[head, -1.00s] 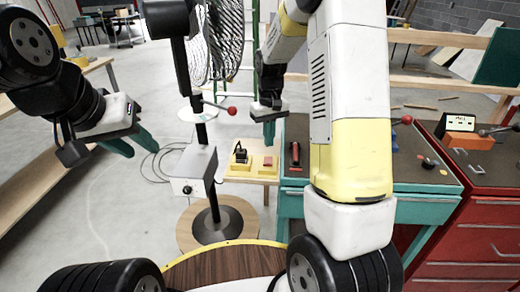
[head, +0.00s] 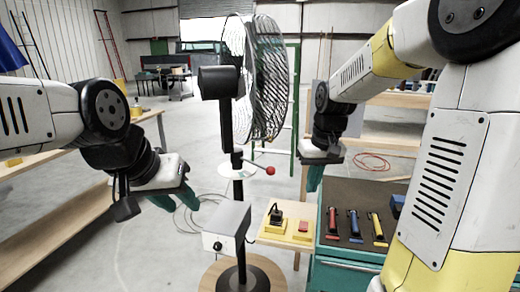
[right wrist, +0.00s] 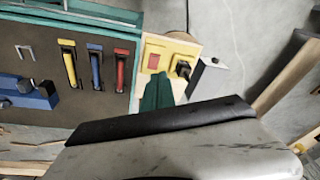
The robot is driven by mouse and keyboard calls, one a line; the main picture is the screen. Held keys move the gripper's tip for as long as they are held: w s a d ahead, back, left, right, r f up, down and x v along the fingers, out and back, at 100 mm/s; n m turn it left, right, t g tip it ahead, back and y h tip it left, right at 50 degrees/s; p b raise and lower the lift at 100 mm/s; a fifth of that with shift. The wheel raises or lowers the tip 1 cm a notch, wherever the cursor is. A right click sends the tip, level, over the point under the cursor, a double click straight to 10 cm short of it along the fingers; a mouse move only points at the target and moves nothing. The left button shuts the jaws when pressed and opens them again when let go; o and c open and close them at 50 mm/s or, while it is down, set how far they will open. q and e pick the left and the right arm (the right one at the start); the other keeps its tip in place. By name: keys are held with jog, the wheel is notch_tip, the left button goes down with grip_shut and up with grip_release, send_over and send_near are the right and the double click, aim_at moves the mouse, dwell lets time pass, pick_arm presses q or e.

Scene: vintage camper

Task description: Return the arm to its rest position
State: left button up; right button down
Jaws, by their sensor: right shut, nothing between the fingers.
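My right gripper (head: 314,178) hangs at the end of the right arm, teal fingers pointing down, in front of the left edge of the teal workbench (head: 345,276). Its fingers are together and empty. They also show in the right wrist view (right wrist: 157,93), in front of the wooden side table. My left gripper (head: 178,200) is at the left, left of the fan's stand, with its teal fingers apart and nothing visible between them. Neither gripper visibly touches anything.
A black pedestal fan (head: 268,75) stands between the arms, with a grey control box (head: 226,228) on its post. Yellow blocks (head: 272,222) sit on a wooden side table. Red, blue and yellow tools (head: 355,226) lie on the workbench's dark top. A wooden bench (head: 65,225) is at left.

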jog(key=s+r+t, duration=0.2)
jog(key=s+r, duration=0.1)
jog(key=s, duration=0.5)
jog(key=s+a+r+m+t+y, duration=0.1)
jog(key=s+r+t, duration=0.1)
jog(key=s, duration=0.7)
jog(key=shift+a+r, duration=0.3)
jog(key=shift+r, duration=0.55)
jog(key=shift+s, duration=0.1)
